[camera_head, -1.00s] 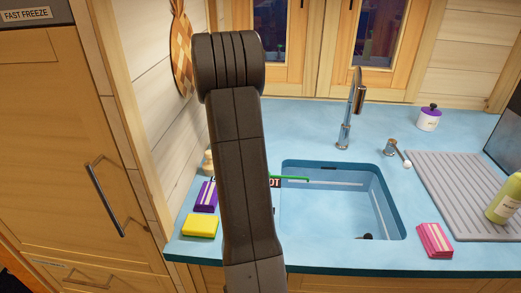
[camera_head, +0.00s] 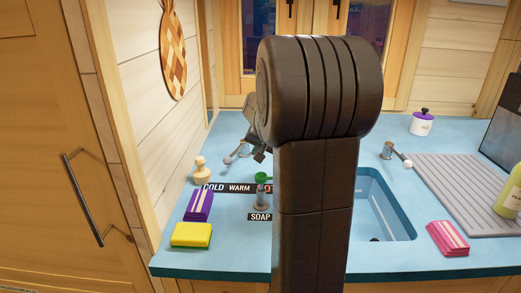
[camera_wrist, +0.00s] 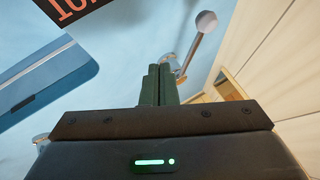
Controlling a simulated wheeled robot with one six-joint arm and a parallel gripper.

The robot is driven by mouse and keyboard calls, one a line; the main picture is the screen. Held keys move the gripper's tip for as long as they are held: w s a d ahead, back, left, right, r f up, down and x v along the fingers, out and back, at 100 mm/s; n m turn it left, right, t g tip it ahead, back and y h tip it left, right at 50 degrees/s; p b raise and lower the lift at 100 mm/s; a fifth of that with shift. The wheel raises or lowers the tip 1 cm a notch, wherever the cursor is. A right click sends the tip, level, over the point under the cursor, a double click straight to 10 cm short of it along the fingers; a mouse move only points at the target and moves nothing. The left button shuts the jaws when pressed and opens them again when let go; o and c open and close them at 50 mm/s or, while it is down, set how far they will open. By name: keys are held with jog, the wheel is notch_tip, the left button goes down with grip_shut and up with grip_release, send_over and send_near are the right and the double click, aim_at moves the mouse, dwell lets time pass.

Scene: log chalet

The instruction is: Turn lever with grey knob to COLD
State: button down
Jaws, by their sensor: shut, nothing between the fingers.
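In the head view my gripper (camera_head: 259,154) is right of the knob, largely hidden by my arm.
The sink (camera_head: 385,205) is right. Another lever (camera_head: 397,154) has a white knob.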

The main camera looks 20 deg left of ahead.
aim_at(237, 151)
jog(key=x, duration=0.5)
jog(key=shift+w+a+f, duration=0.1)
jog(key=shift+a+f, duration=0.1)
jog(key=shift+f, duration=0.1)
jog(key=a, duration=0.3)
jog(key=shift+w+a+r+p, duration=0.15)
jog(key=shift+w+p, duration=0.1)
jog(key=shift+p, duration=0.1)
jog(key=shift+a, duration=0.45)
jog(key=a+p, duration=0.1)
jog(key=a, duration=0.3)
jog(key=shift+a+r, duration=0.1)
jog(key=shift+a, duration=0.05)
